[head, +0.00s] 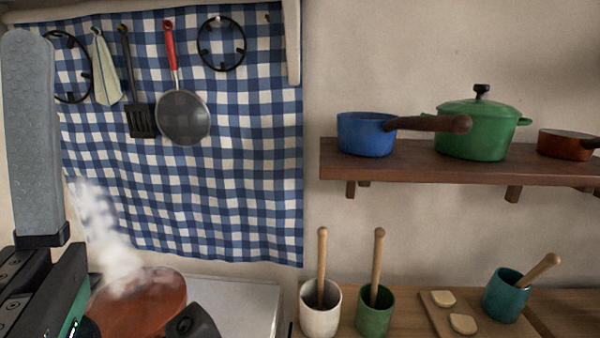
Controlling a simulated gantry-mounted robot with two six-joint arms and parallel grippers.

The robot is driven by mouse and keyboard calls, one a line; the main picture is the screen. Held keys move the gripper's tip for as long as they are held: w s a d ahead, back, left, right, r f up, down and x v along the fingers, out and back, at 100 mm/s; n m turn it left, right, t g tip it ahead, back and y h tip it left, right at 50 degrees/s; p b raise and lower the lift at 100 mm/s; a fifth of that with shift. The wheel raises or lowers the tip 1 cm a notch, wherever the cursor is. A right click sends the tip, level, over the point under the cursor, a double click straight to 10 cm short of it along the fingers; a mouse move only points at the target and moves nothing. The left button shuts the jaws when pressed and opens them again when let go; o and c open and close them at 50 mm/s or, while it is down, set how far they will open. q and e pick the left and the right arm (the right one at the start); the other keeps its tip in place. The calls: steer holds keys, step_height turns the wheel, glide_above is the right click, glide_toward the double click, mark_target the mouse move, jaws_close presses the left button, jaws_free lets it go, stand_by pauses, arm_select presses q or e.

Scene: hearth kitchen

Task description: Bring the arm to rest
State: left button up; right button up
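My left arm comes in at the lower left, close to the camera. One grey textured finger of my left gripper (32,140) points upward from a black mount. Its other finger is not visible, so I cannot tell whether it is open or shut. I see nothing held against the visible finger. My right gripper is not in view. A dark rounded part at the bottom edge, right of the pan, is cut off and I cannot tell what it is.
A brown-red pan (150,303) steams beside my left arm. Checked cloth (250,150) hangs behind, with utensils. A shelf (430,168) carries a blue pot (362,135) and a green pot (478,130). Cups (320,315) with wooden handles stand on the counter. The air at centre is clear.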

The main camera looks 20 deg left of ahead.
arm_select(q)
steer(key=w+f+g+y, duration=0.4)
steer(key=w+f+y, duration=0.2)
steer(key=w+y, duration=0.4)
step_height(320, 180, up, 39)
steer(key=p, duration=3.8)
steer(key=shift+s+a+f, duration=0.15)
steer(key=shift+s+a, duration=0.15)
steer(key=shift+s, duration=0.1)
steer(key=shift+f, duration=0.1)
